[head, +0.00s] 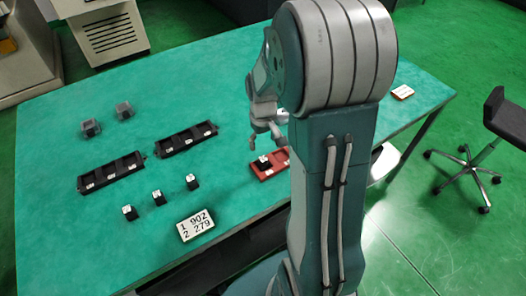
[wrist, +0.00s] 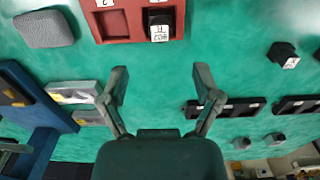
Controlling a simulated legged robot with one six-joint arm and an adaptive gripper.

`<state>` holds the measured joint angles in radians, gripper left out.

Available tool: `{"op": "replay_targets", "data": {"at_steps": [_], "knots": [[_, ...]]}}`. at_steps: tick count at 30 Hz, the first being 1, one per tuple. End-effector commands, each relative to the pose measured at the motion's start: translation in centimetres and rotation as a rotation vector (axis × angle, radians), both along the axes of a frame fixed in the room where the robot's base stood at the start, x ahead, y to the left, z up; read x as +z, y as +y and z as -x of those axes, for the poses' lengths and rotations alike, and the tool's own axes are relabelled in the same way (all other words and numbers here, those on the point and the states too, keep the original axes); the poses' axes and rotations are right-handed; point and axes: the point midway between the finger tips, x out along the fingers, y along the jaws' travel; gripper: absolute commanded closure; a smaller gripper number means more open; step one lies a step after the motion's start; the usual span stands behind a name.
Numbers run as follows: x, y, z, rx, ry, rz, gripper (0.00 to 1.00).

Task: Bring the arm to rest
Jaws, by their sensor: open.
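My gripper (head: 266,141) is open and empty above the green table (head: 225,95). Its two spread fingers also show in the wrist view (wrist: 160,78), with only bare table between the tips. A red tray (head: 268,174) stands near the gripper, partly hidden behind my arm in the head view. It shows at the top of the wrist view (wrist: 138,26), apart from the fingers. A black block (wrist: 159,19) with a white label, which seems to read 902, sits in its right compartment there. The other visible compartment looks empty.
Two black racks (head: 82,182) (head: 160,152) and several black blocks (head: 158,198) stand left. A number sign (head: 195,225) lies at the front. A grey pad (wrist: 45,28) and a blue object (wrist: 42,125) show in the wrist view. A stool (head: 500,115) stands right.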

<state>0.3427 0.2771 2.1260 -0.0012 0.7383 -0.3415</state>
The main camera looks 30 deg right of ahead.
Motion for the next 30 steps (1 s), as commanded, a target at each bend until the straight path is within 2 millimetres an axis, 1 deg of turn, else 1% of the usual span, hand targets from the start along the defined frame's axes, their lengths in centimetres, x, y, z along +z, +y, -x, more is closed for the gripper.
{"op": "replay_targets", "data": {"at_steps": [1, 3, 6, 23, 26, 30], "knots": [[0.8, 0.0, -0.1, 0.0, -0.004, 0.002, 0.18], [1.6, 0.0, -0.1, 0.0, -0.003, 0.001, 0.18], [2.2, 0.0, -0.1, 0.0, -0.001, 0.0, 0.18], [2.6, 0.1, 0.0, 0.001, -0.004, 0.001, 0.18], [3.9, 0.9, 0.3, 0.003, -0.028, 0.009, 0.18], [7.4, 3.1, 1.5, 0.005, -0.093, 0.026, 0.18]]}}
